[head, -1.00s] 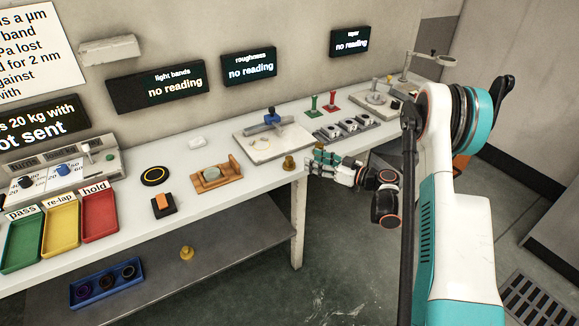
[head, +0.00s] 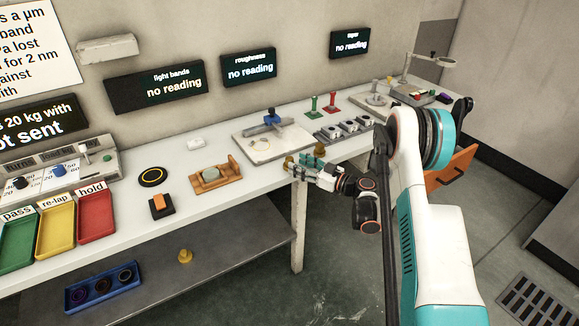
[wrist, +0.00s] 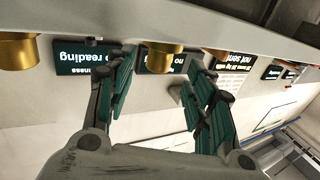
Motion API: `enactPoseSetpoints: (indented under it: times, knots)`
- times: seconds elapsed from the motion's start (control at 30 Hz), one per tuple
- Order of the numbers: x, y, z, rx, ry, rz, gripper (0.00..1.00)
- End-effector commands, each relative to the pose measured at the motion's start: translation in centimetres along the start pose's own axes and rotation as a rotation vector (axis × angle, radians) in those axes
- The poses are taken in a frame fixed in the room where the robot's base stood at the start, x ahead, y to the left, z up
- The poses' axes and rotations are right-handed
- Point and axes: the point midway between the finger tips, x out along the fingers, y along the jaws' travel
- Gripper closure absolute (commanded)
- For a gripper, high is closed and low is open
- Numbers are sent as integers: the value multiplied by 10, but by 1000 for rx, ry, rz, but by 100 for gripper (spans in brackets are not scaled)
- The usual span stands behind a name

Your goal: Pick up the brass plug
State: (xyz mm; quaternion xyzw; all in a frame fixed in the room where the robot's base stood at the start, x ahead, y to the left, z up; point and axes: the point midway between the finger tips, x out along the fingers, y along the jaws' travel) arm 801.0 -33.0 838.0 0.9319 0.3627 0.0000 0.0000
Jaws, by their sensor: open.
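Two brass pieces stand near the front edge of the white bench. One brass piece (head: 289,162) is just beyond my gripper's fingertips in the head view. The other brass piece (head: 319,149) is behind my gripper and partly hidden. A third brass piece (head: 185,256) stands on the grey lower shelf. I cannot tell which is the plug. My gripper (head: 304,168) is open and empty at the bench's front edge. In the upside-down wrist view, one brass piece (wrist: 165,57) shows between the open fingers (wrist: 160,85), and another brass piece (wrist: 17,50) is at the far left.
A stone plate (head: 262,146) with a blue-topped fixture lies behind the brass pieces. A grey row of holders (head: 344,130) is to the right. A wooden cradle (head: 215,178) is to the left. The bench edge (head: 232,193) runs close to my gripper.

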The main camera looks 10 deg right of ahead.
Motion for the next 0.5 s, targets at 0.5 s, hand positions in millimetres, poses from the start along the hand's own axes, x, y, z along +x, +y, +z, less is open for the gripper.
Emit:
enactPoseSetpoints:
  times: [0.5]
  knots:
    - [52,2,-1,0,0,0,51]
